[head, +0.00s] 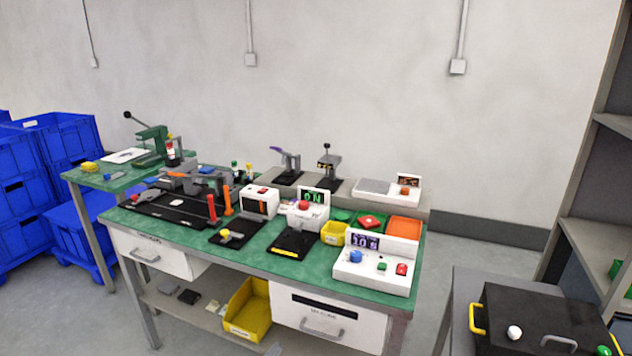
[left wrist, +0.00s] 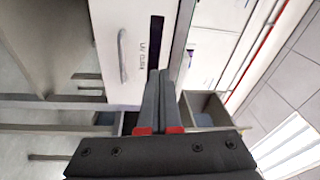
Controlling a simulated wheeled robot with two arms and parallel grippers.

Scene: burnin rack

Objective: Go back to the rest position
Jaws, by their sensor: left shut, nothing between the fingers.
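In the left wrist view my left gripper (left wrist: 160,76) points away from the camera with its two dark fingers together. It is shut and empty. Past the fingertips is a white drawer front with a grey handle (left wrist: 122,56) and a dark slot. How far the fingers are from it I cannot tell. In the head view I cannot make out the left gripper clearly. My right gripper is in neither view. The green-topped workbench (head: 190,256) stands in the middle of the head view, with the slotted white drawer (head: 316,318) under its right part.
The bench holds several devices, including a white control box (head: 376,272) and an orange tray (head: 405,229). A yellow bin (head: 250,308) sits on the lower shelf. A dark case (head: 540,318) stands at lower right. Blue crates (head: 60,135) are stacked at left. Floor is open behind the bench's right.

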